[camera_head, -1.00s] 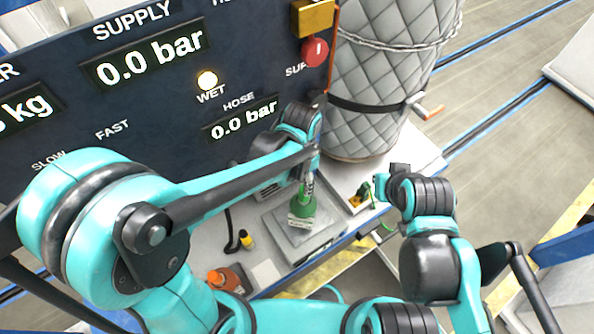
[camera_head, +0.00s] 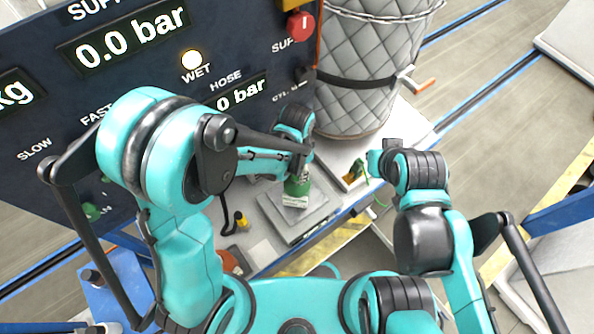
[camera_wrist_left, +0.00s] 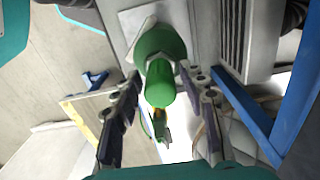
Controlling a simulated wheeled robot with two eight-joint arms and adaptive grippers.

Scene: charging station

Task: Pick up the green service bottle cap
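The green service bottle (camera_head: 297,191) stands on a grey square plate in the head view, under my left wrist. In the left wrist view its green cap (camera_wrist_left: 160,84) points toward the camera, with the wider green bottle body (camera_wrist_left: 160,45) behind it. My left gripper (camera_wrist_left: 161,78) is open, with one dark finger on each side of the cap and small gaps visible. In the head view the left gripper (camera_head: 299,164) is mostly hidden by its own arm. My right gripper (camera_head: 376,160) is to the right of the bottle; its fingers are not clear.
The grey plate (camera_head: 308,221) lies on a pale bench. A tray with a green and brass fitting (camera_head: 359,172) is to its right. A small yellow-topped black item (camera_head: 241,220) is to its left. A dark display panel (camera_head: 60,100) and quilted tank (camera_head: 360,70) stand behind.

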